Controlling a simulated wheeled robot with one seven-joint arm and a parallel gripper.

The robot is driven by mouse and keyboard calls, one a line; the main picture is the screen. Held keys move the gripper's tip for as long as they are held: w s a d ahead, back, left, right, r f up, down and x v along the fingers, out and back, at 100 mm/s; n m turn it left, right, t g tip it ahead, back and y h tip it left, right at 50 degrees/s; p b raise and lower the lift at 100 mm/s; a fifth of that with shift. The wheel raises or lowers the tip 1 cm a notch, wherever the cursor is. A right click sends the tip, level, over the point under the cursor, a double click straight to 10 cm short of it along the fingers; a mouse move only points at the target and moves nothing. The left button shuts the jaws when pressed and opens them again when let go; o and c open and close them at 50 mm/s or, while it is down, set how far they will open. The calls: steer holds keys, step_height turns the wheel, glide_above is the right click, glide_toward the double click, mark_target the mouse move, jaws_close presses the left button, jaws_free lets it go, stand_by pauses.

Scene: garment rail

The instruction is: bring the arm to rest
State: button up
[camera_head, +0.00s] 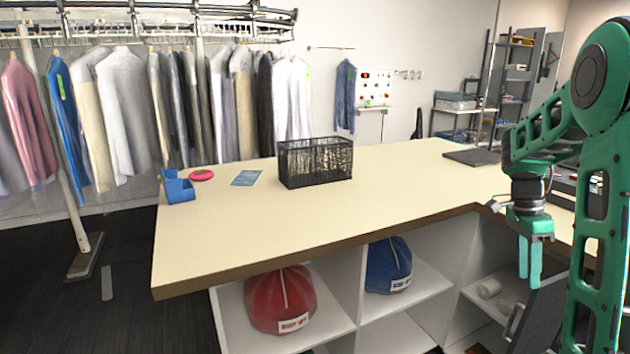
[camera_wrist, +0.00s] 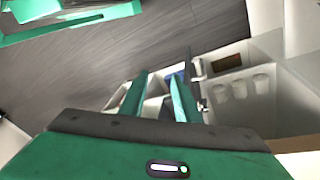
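My arm and gripper (camera_head: 530,268) are at the right of the head view. The gripper points down beside the counter's front right part, with its two green fingers hanging near an open dark door. In the wrist view the fingers of my gripper (camera_wrist: 159,82) stand apart with a visible gap and nothing between them. It is open and empty.
The counter (camera_head: 400,200) bears a black wire basket (camera_head: 316,163), blue holder (camera_head: 178,187), pink disc (camera_head: 201,175) and blue card (camera_head: 246,178). Below are red (camera_head: 280,300) and blue (camera_head: 388,265) bags. The dark door (camera_head: 540,315) stands near my fingers. Garments (camera_head: 125,110) hang left.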

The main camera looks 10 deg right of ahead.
steer(key=s+a+n+t+y, duration=0.1)
steer(key=s+a+n, duration=0.6)
steer(key=s, duration=0.4)
steer(key=s+a+r+n+t, duration=0.1)
steer(key=s+a+n, duration=0.7)
steer(key=s, duration=0.4)
steer(key=shift+s+a+r+t+y, duration=0.3)
steer(key=shift+a+y, duration=0.1)
steer(key=shift+a, duration=0.45)
